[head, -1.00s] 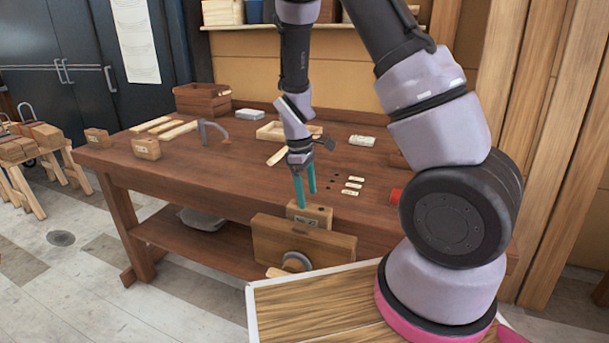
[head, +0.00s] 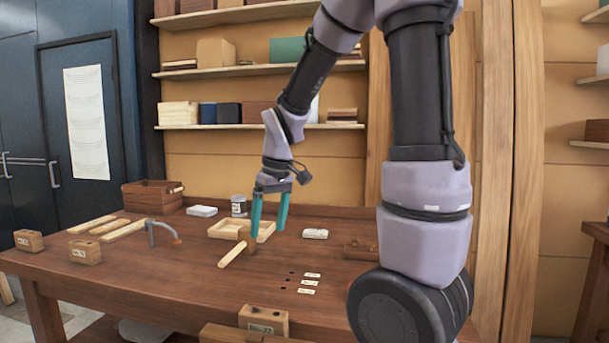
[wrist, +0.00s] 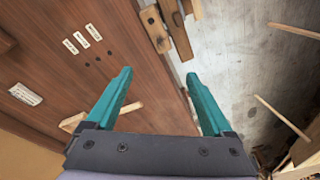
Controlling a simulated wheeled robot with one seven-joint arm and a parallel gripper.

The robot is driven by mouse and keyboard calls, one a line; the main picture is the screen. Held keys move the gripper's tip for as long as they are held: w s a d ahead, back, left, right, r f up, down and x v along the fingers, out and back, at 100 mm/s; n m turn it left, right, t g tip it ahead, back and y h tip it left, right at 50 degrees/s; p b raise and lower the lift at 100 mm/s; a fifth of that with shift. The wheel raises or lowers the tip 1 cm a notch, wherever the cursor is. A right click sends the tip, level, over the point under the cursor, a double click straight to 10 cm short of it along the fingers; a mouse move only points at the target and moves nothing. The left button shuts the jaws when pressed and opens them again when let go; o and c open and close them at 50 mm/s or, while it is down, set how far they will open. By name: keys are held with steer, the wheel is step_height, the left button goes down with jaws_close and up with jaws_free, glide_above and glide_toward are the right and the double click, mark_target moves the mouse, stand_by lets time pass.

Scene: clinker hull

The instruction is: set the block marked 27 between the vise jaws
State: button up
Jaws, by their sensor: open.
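A wooden block with a pale label that seems to read 27 (head: 263,320) stands at the bench's front edge, just behind the vise's wooden front jaw (head: 228,334). In the wrist view the block (wrist: 154,28) lies beside that jaw (wrist: 178,32), on its bench side; whether both jaws touch it I cannot tell. My gripper (head: 268,231) is open and empty, raised above the bench and apart from the block. Its two teal fingers also show spread in the wrist view (wrist: 157,76). The vise's lower part is out of the head view.
Two other labelled blocks, one at the far left (head: 29,240) and one nearer (head: 84,251), stand on the bench (head: 180,290). Shelves line the wall.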

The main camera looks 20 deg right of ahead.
steer(key=s+d+r+m+t, duration=0.2)
steer(key=s+r+m+t, duration=0.1)
steer(key=s+r, duration=0.3)
steer(key=s+d+r+m+t, duration=0.2)
steer(key=s+r+m, duration=0.4)
steer(key=r, duration=0.2)
steer(key=shift+s+d+t+y, duration=0.15)
steer(key=shift+s+t+y, duration=0.15)
steer(key=shift+t, duration=0.1)
steer(key=shift+w, duration=0.1)
